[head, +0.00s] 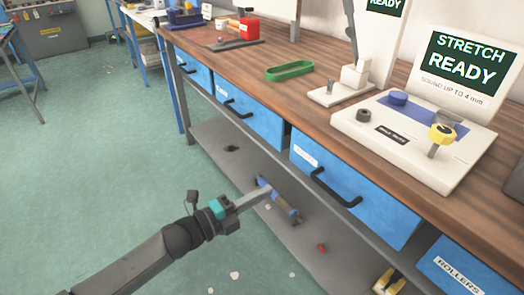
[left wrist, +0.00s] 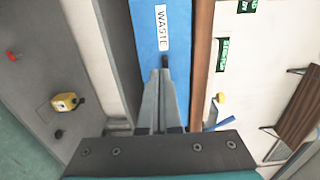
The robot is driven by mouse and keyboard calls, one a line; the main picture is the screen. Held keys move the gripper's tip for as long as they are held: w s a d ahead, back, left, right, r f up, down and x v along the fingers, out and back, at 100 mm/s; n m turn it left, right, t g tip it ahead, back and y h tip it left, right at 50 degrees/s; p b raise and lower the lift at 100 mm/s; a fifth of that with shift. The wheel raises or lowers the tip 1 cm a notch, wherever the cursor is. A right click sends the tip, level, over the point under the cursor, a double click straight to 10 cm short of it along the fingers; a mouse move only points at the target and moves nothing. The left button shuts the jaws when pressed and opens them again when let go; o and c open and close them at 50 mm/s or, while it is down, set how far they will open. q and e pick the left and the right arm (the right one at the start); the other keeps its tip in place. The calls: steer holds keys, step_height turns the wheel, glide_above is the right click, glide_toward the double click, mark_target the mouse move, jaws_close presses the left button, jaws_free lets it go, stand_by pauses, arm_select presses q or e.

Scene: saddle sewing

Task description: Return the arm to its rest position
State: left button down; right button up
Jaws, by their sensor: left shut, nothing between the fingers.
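My left arm (head: 135,262) comes in from the lower left of the head view and stretches out in front of the workbench. My left gripper (head: 266,189) is in front of the lower shelf, below the blue drawers, and touches no drawer that I can make out. In the left wrist view its two fingers (left wrist: 163,75) lie together, shut and empty, with a blue drawer front (left wrist: 160,55) labelled WASTE behind them. My right gripper is not in view.
The wooden bench (head: 300,55) carries a green oval ring (head: 289,70) and a white device (head: 400,140) with a STRETCH READY sign (head: 460,62). Drawer handles (head: 336,188) stick out. The lower shelf (head: 215,140) holds small items. Green floor lies open at left.

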arm_select(q)
steer(key=s+a+f+n+y+p, duration=0.25)
steer(key=a+f+n+y, duration=0.25)
steer(key=a+f+n, duration=0.4)
steer(key=s+a+f+n+y+p, duration=0.25)
steer(key=a+f+n+y, duration=0.4)
steer(key=f, duration=0.55)
steer(key=s+a+f+n+g+y, duration=0.1)
steer(key=s+f, duration=0.4)
steer(key=s, duration=0.6)
steer(key=s+a+f+n+g+y+p, duration=0.1)
steer(key=s+a+f+n+g, duration=0.2)
steer(key=s, duration=0.7)
steer(key=s+a+f+n+g+y+p, duration=0.1)
steer(key=s+a+f+n+g, duration=0.2)
steer(key=s+f+n, duration=0.3)
steer(key=s+n+g, duration=0.1)
steer(key=s, duration=0.4)
steer(key=shift+s+f+y, duration=0.35)
steer(key=shift+f, duration=0.05)
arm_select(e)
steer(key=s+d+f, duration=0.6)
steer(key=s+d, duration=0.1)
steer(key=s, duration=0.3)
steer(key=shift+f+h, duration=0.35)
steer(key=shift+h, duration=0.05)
